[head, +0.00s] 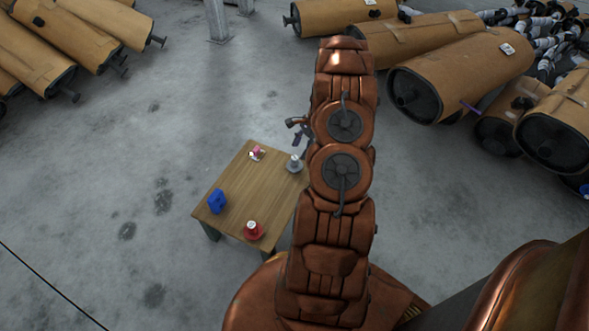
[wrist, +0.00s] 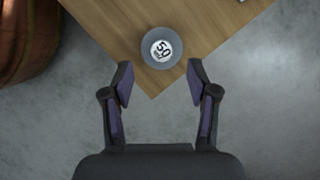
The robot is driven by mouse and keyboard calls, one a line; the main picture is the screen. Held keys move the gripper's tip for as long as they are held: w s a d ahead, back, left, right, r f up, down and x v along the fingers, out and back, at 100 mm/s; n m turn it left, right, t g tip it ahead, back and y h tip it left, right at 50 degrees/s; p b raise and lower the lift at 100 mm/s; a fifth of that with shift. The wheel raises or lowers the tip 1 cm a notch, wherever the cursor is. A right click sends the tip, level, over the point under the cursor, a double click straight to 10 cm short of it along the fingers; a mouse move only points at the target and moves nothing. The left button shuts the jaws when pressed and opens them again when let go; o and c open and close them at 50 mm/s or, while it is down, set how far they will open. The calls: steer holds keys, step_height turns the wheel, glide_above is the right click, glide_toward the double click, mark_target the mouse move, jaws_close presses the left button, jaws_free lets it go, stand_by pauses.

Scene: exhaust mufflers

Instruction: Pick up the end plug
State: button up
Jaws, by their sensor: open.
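A grey round plug with a white label (head: 295,164) sits on the right side of the small wooden table, beside my arm. The wrist view shows this plug from above (wrist: 161,47), its label reading 50, near the table's corner. I take it for the end plug. My gripper (wrist: 160,72) is open and empty, its fingertips apart to the left and right of the plug's near side in the picture. I cannot tell the height between them. In the head view my gripper (head: 299,131) shows only partly beside my arm.
The wooden table (head: 228,208) also holds a blue item (head: 217,201), a red item with a white top (head: 254,230) and a small pink item (head: 257,152). Wrapped brown mufflers (head: 462,72) lie at the back right, more (head: 35,47) at back left. Floor around the table's left is clear.

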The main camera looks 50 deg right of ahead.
mark_target(297, 157)
steer(key=b+x, duration=0.2)
steer(key=x, duration=0.4)
steer(key=shift+f, duration=0.3)
jaws_close()
